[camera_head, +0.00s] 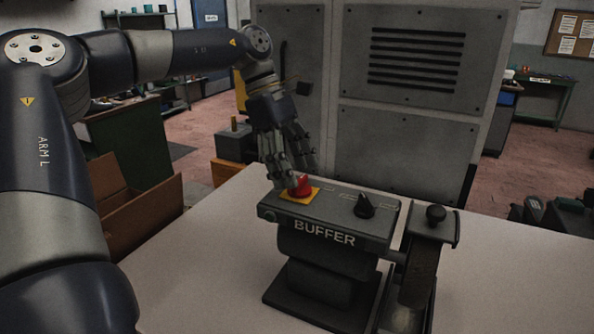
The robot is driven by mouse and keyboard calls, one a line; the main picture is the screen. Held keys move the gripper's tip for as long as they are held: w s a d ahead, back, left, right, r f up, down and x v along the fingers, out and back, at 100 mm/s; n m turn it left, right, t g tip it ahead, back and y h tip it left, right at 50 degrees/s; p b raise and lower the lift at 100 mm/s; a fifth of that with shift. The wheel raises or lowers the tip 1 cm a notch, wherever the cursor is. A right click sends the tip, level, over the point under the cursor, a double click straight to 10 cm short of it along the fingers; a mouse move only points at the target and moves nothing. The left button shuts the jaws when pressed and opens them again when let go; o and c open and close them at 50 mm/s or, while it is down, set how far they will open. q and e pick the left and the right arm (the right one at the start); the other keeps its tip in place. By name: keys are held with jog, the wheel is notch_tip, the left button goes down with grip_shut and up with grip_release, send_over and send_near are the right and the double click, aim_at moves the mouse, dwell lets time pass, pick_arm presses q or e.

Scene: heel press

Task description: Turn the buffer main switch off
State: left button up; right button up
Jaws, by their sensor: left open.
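The buffer (325,240) is a dark grey machine on a pale table, with "BUFFER" written on its front. A red rotary switch (303,184) on a yellow plate (300,196) is on the left of its top panel. A black knob (364,206) is on the right of the panel. My left gripper (290,182) points down with open fingers at the red switch. Its fingertips partly hide the switch's left side, and I cannot tell whether they touch it. My right gripper is not in view.
The pale table (215,245) is clear to the left of the buffer. A belt or wheel part with a round black knob (436,214) stands at the buffer's right. A large grey cabinet (405,150) is behind the table.

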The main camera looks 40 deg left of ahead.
pick_arm(q)
jog(key=shift+x, duration=0.75)
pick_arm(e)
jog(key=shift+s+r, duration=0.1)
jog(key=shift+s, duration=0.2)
pick_arm(q)
jog(key=c, duration=1)
jog(key=shift+c, duration=0.2)
